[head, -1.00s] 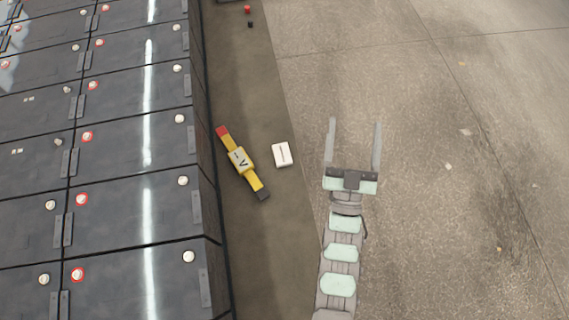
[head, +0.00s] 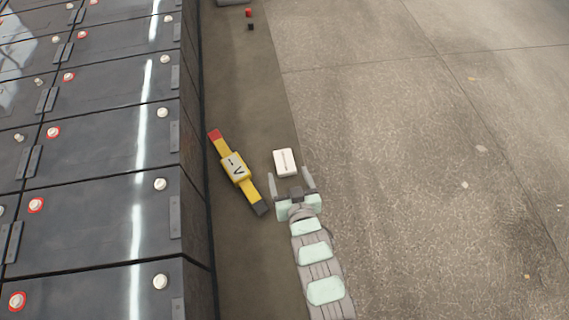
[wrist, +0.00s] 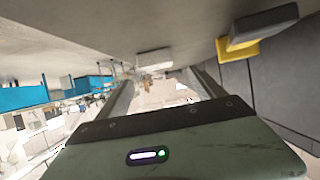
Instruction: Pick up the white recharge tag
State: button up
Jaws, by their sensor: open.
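The white recharge tag (head: 285,162) is a small white block with a thin dark line on top. It lies on the dark floor strip, right of the yellow tester. My gripper (head: 291,178) is open and empty, low in the head view, with its fingers pointing up the picture towards the tag. The tag is just beyond the fingertips, roughly in line with the gap between them. In the wrist view the tag (wrist: 154,59) shows as a pale block ahead, near the gap between the fingers (wrist: 165,85). Whether a finger touches it I cannot tell.
A yellow tester (head: 236,168) with a red end and a dark end lies close left of the tag. Rows of dark battery blocks (head: 105,180) fill the left side. Small red (head: 249,12) and black (head: 250,27) pieces lie farther up. The concrete floor (head: 430,180) on the right is open.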

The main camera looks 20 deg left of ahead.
aim_at(286, 165)
jog(key=shift+w+a+f, duration=0.25)
jog(key=shift+w+f, duration=0.15)
jog(key=b+x, duration=0.2)
jog(key=x, duration=0.2)
jog(key=shift+w+f, duration=0.2)
jog(key=shift+w, duration=0.05)
jog(key=shift+r, duration=0.1)
jog(key=c, duration=1.5)
